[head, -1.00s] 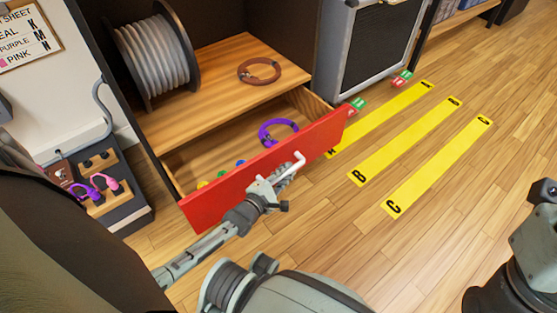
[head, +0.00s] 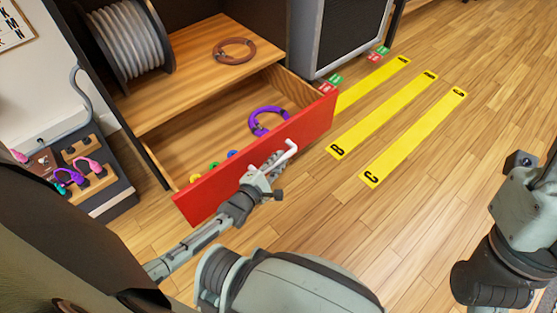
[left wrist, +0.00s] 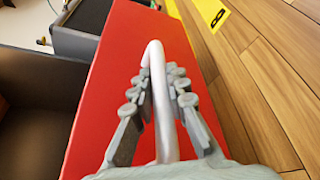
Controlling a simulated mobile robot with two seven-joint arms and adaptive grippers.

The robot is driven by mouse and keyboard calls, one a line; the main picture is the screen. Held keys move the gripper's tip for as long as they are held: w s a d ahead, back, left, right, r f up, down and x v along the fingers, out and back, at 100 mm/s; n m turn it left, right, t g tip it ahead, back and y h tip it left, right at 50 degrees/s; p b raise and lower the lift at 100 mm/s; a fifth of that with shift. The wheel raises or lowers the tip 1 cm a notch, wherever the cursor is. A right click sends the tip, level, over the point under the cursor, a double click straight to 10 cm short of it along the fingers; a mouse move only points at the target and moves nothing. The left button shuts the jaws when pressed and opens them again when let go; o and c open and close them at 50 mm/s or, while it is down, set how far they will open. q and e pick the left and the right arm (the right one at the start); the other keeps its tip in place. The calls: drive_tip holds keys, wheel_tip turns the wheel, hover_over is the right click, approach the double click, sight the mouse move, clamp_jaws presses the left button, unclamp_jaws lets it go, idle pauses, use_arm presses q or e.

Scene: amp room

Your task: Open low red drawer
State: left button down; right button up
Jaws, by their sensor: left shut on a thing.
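The low red drawer (head: 222,184) is pulled well out of the wooden cabinet in the head view. Inside it lie a purple cable coil (head: 268,121) and several small coloured pieces near its left front. Its white bar handle (head: 290,148) shows on the red front. My left gripper (head: 266,176) is at the handle, its fingers shut around the bar. In the left wrist view the fingers (left wrist: 160,95) flank the white handle (left wrist: 158,75) against the red front (left wrist: 118,70). My right arm shows at the right edge, but its fingers are out of sight.
Above the drawer, a wooden shelf (head: 190,75) holds a brown coil (head: 235,51) and a grey cable spool (head: 124,40). A speaker cabinet (head: 345,38) stands behind. Yellow floor strips (head: 415,135) lie right of the drawer. A small stand (head: 90,190) with coloured connectors is at left.

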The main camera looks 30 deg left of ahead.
use_arm(q)
drive_tip(key=c, duration=1.5)
unclamp_jaws()
drive_tip(key=shift+s, duration=0.1)
drive_tip(key=v, duration=1.1)
drive_tip(key=shift+s+a+r, duration=0.1)
drive_tip(key=shift+s+r, duration=0.05)
drive_tip(key=shift+s, duration=0.25)
